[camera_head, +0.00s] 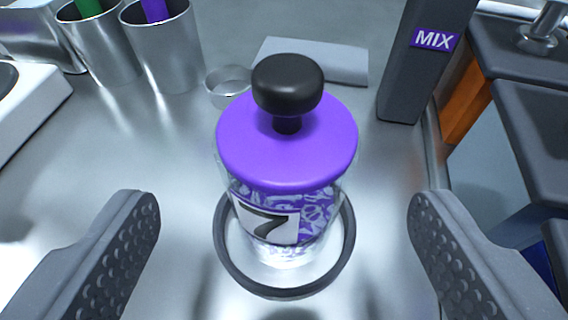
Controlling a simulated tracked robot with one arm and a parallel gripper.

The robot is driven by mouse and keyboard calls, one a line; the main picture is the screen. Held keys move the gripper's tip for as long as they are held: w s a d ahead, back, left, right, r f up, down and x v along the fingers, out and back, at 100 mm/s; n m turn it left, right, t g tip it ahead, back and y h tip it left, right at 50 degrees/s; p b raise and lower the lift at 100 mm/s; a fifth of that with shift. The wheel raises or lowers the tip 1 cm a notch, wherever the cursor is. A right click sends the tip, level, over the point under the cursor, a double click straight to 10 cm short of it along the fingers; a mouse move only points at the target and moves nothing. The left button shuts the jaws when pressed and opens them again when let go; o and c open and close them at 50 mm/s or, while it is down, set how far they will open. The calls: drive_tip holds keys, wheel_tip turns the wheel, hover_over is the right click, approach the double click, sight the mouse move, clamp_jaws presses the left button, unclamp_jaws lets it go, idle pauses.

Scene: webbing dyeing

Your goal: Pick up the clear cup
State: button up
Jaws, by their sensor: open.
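A small clear cup (226,82) with a round rim stands on the metal counter, behind and left of a jar. The jar's purple lid hides part of it. The clear jar (270,225) has a purple lid (285,150) with a black knob, a label reading 7 and purple-and-white patterned contents. It stands upright in a dark ring (222,250). My gripper (283,205) is open, with one grey finger on each side of the jar. Both fingers are apart from the jar, and the clear cup lies farther away, beyond them.
Metal beakers (165,50) holding green and purple items stand at the back left. A flat grey block (335,62) lies behind the jar. A dark post marked MIX (405,85) rises at the back right. A white device (30,100) sits at the left edge.

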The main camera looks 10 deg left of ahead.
sight(286, 204)
drive_tip(key=x, duration=0.3)
drive_tip(key=shift+w+f, duration=0.1)
drive_tip(key=shift+f, duration=0.05)
drive_tip(key=shift+b+x, duration=1.05)
drive_tip(key=shift+x, duration=1.6)
drive_tip(key=c, duration=1.2)
